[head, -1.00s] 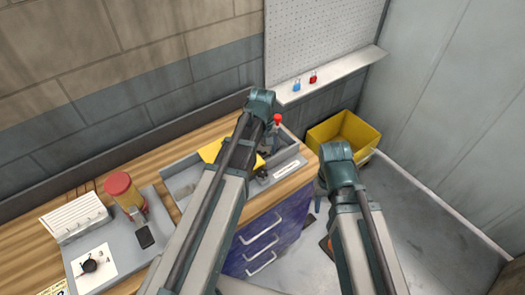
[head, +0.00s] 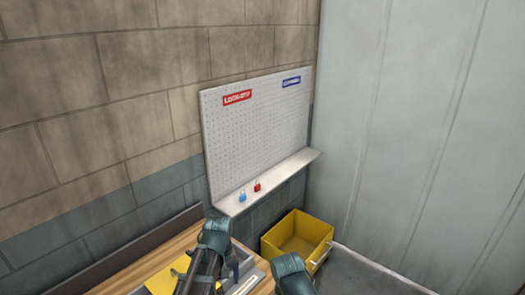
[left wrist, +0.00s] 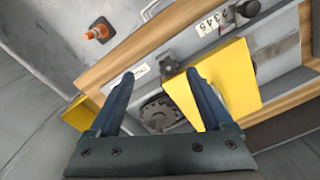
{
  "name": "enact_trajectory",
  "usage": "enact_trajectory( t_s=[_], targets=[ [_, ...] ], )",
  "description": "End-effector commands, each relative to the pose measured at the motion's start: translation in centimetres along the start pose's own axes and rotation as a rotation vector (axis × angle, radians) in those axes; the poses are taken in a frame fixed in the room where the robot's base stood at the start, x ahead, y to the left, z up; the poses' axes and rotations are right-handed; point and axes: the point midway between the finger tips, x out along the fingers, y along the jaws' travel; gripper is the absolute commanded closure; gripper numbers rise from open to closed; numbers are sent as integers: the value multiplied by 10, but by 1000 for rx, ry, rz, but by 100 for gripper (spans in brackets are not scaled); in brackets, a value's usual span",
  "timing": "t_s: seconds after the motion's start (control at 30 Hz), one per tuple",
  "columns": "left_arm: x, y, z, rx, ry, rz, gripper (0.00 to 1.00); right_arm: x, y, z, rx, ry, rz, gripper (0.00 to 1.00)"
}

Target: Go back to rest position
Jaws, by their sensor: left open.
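My left gripper (left wrist: 160,74) is open, with its two dark blue fingers apart and nothing held between them. In the left wrist view it hangs above the grey tray on the workbench. A yellow plate (left wrist: 238,85) lies behind and beside the right-hand finger; I cannot tell whether they touch.
A yellow bin (head: 297,236) stands on the floor at the bench's right end. A pegboard (head: 258,128) with a shelf holds a blue padlock (head: 242,197) and a red padlock (head: 257,187). A grey wall closes the right side.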

Motion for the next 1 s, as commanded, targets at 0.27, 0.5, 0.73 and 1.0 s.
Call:
enact_trajectory(
  t_s=[0.27,0.5,0.73,1.0],
  targets=[
    [86,26,112,521,-5,-64,17,86,-8,-5,-7,1,2,50],
    [104,30,147,727,-11,-92,17,105,-10,-6,-10,1,3,50],
    [102,31,147,740,-11,-93,17,103,-9,-6,-11,1,3,50],
    [102,31,147,738,-11,-93,17,103,-9,-6,-10,1,2,50]
  ],
)
